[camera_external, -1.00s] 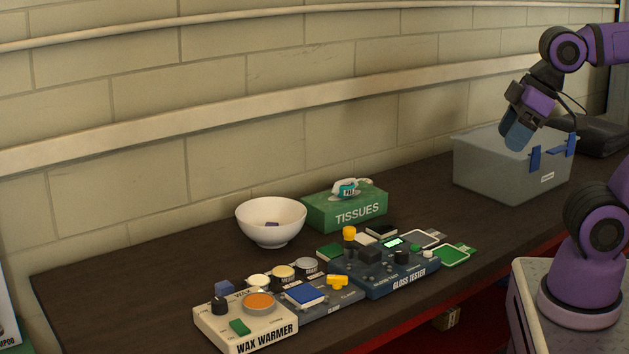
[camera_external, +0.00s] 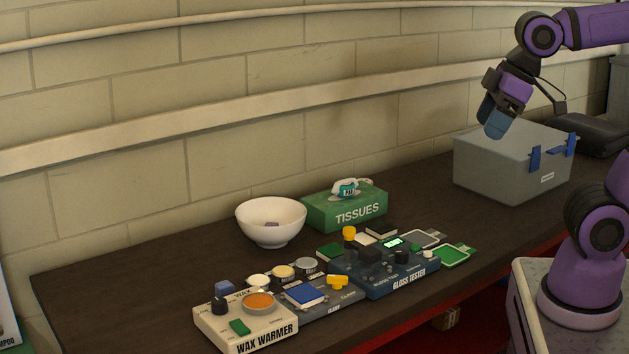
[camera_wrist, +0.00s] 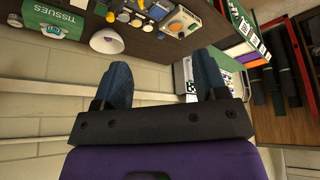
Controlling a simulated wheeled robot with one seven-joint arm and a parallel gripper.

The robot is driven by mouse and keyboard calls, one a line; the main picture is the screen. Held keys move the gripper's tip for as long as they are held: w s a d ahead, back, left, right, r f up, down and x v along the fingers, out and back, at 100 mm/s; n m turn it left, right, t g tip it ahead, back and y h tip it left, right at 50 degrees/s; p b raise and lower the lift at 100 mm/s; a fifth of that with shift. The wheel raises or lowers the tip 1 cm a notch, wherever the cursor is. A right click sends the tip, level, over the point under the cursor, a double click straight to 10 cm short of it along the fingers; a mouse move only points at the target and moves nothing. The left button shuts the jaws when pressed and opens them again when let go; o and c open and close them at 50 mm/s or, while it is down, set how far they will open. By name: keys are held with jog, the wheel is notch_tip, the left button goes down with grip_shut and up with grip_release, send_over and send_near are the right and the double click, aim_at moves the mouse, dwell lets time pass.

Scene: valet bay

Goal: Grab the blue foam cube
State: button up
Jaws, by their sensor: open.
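A small blue-violet block (camera_external: 224,288) sits at the back left of the wax warmer (camera_external: 266,337), by its black knob. Another small purplish piece (camera_external: 271,224) lies inside the white bowl (camera_external: 262,212), mostly hidden by the rim. I cannot tell for sure which of them is the blue foam cube. My gripper (camera_external: 494,128) is open and empty, high above the counter near the grey bin, far to the right of both pieces. In the wrist view the blue fingers of my gripper (camera_wrist: 162,78) stand apart with nothing between them.
A green tissue box (camera_external: 318,213) stands right of the bowl. The gloss tester (camera_external: 400,283) and several small items crowd the counter's front. A grey bin (camera_external: 490,172) stands at the right. The counter (camera_external: 110,270) is clear at the left.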

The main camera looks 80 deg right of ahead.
jog(key=w+r+n, duration=0.1)
jog(key=w+r, duration=0.1)
jog(key=w, duration=0.7)
jog(key=n+g, duration=0.5)
jog(key=n, duration=0.2)
send_over(221, 288)
notch_tip(221, 288, down, 31)
jog(key=f, duration=0.5)
jog(key=shift+w+d+f, duration=0.1)
jog(key=shift+w+d, duration=0.05)
jog(key=shift+w, duration=0.1)
jog(key=shift+s+a+f, duration=0.1)
jog(key=shift+f, duration=1.35)
jog(key=shift+s+a+f, duration=0.1)
jog(key=shift+f, duration=1.3)
jog(key=c, duration=1)
